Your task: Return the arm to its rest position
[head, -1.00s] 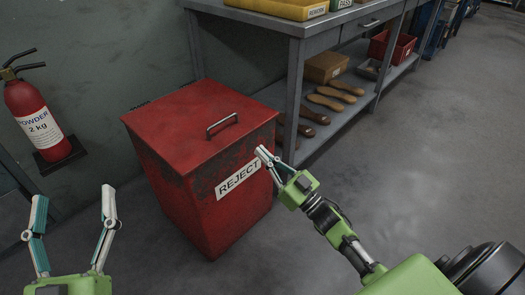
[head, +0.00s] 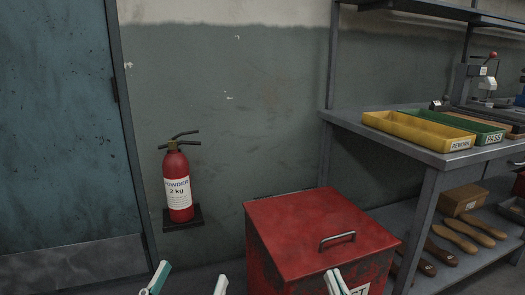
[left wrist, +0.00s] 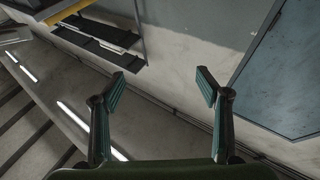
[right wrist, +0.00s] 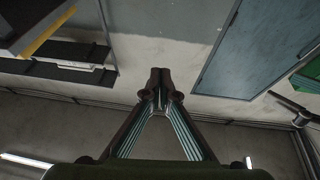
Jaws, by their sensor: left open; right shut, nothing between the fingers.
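My left gripper (head: 190,281) shows only as two fingertips at the bottom edge of the head view. In the left wrist view (left wrist: 161,82) its fingers stand wide apart with nothing between them. My right gripper (head: 335,281) shows at the bottom of the head view, in front of the red reject bin (head: 318,225). In the right wrist view (right wrist: 160,74) its fingertips meet and hold nothing. Both arms are otherwise below the head view. The bin's lid is closed, and its label is partly hidden by the right gripper.
A red fire extinguisher (head: 178,185) hangs on the wall beside a blue door (head: 60,130). A grey bench (head: 400,150) at the right carries a yellow rework tray (head: 415,131) and a green pass tray (head: 480,127). Shoe soles (head: 468,232) lie on its lower shelf.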

